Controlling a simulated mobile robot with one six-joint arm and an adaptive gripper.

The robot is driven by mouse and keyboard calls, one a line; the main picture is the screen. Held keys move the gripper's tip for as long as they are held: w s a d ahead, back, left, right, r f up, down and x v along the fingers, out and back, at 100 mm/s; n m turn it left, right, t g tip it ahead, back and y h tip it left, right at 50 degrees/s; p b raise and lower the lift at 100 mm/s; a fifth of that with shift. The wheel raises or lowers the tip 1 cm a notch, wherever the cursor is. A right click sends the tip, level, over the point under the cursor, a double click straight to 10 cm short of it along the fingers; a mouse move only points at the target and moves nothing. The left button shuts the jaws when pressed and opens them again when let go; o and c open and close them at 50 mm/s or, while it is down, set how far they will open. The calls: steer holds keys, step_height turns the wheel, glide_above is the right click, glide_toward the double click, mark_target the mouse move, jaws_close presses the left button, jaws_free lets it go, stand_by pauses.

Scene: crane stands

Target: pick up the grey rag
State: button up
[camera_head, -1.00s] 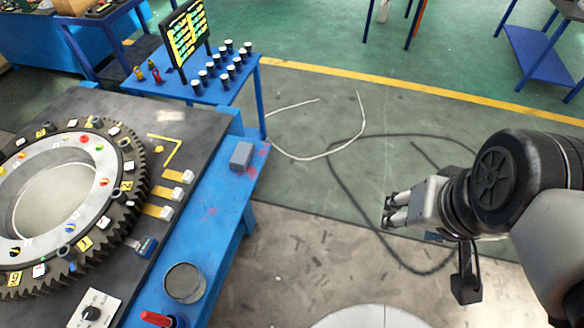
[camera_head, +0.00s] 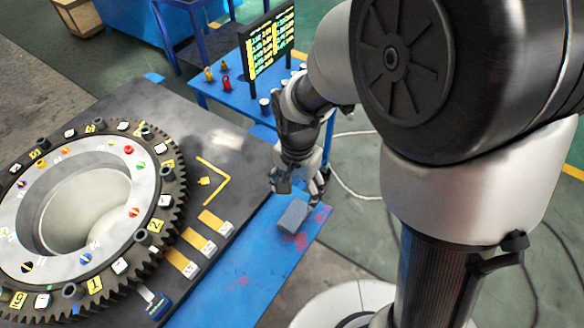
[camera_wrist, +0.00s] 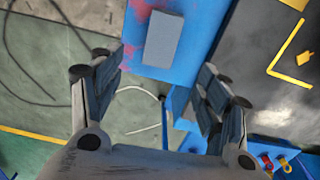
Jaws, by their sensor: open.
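The grey rag (camera_head: 293,216) is a small grey block-like piece lying on the blue bench top near its right corner. It also shows in the wrist view (camera_wrist: 163,39), top centre, unobstructed. My gripper (camera_head: 298,190) is just beyond the rag in the head view, pointing down toward the bench. In the wrist view my gripper (camera_wrist: 165,75) has its fingers spread wide, with nothing between them. The rag lies ahead of the gap between the fingertips, apart from both. The height of the fingertips above the bench is hard to tell.
A large toothed ring (camera_head: 168,205) with coloured markers sits on the dark plate (camera_head: 215,145) left of the rag. A small blue table (camera_head: 228,95) with a display board (camera_head: 268,45) and cups stands behind. Red smears mark the bench by the rag.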

steer(key=b, duration=0.2)
glide_above(295, 214)
steer(key=f, duration=0.7)
steer(key=shift+w+d+f, duration=0.1)
steer(key=shift+d+f, duration=0.1)
steer(key=shift+f, duration=0.2)
steer(key=f+b, duration=0.2)
steer(key=f, duration=0.1)
steer(key=f+b, duration=0.1)
steer(key=f, duration=0.1)
steer(key=shift+a+f, duration=0.1)
steer(key=shift+a, duration=0.15)
steer(key=c, duration=1.2)
steer(key=shift+o, duration=0.2)
steer(key=shift+r, duration=0.2)
step_height(295, 214, up, 20)
steer(key=p, duration=0.7)
steer(key=shift+f, duration=0.1)
